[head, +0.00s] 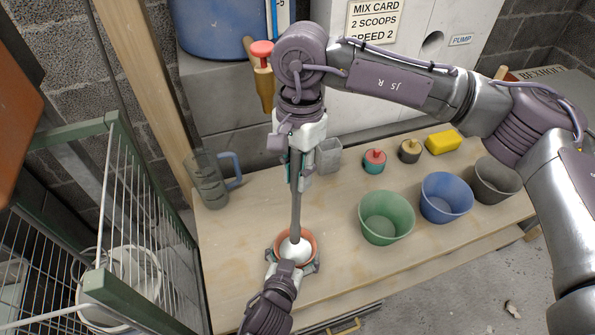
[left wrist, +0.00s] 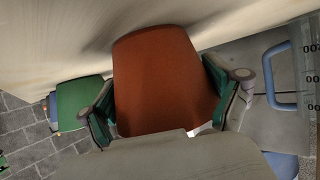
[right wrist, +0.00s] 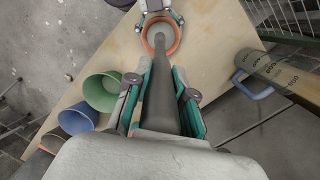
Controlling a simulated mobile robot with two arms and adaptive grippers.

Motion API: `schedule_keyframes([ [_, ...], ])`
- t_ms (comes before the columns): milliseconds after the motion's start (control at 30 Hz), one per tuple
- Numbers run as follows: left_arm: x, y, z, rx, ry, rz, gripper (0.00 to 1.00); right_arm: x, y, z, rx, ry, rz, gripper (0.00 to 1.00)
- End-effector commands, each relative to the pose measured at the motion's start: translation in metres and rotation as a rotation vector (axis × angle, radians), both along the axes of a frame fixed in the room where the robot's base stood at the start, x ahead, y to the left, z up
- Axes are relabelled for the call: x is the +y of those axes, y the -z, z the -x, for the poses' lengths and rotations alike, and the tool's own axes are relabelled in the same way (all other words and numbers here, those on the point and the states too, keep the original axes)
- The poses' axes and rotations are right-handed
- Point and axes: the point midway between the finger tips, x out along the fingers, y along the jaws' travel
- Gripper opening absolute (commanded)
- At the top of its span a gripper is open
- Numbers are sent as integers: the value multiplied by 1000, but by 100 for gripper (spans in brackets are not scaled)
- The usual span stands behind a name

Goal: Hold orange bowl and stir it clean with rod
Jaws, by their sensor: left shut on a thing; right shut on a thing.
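The orange bowl (head: 308,238) sits upright at the front left part of the bench. My left gripper (head: 293,259) is shut on the bowl's sides; the left wrist view shows the orange wall (left wrist: 165,80) between both fingers. My right gripper (head: 300,160) is shut on the grey rod (head: 296,205), above the bowl. The rod points down, and its lower end is inside the bowl, in a whitish patch (head: 293,248). In the right wrist view the rod (right wrist: 160,90) runs from between the fingers into the bowl (right wrist: 173,40). Whether its tip touches the bottom I cannot tell.
Green (head: 386,218), blue (head: 446,197) and dark grey (head: 497,180) bowls stand to the right on the bench. A clear jug (head: 208,180) stands at the left. A small grey cup (head: 328,156), red-knobbed pot (head: 374,162) and yellow block (head: 443,142) stand behind.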

Motion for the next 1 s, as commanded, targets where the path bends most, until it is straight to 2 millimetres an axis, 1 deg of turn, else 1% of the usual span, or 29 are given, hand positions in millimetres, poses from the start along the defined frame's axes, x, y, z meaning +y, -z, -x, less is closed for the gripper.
schedule_keyframes([
  [267, 0, -1, 0, -2, 0, 1, 45, 0, -3, 0, -1, 0, -1, 0],
  [367, 0, -1, 0, -2, 0, 1, 45, 0, -11, -1, -1, 0, 0, 0],
  [733, 0, -1, 0, -2, 0, 1, 45, 0, -46, 0, -1, -1, 0, 0],
  [833, 0, -1, 0, -2, 0, 1, 45, 0, -50, 0, -1, -1, 1, 0],
  [1000, 0, -1, 0, -2, 0, 1, 45, 0, -50, 0, 0, -1, 0, 0],
])
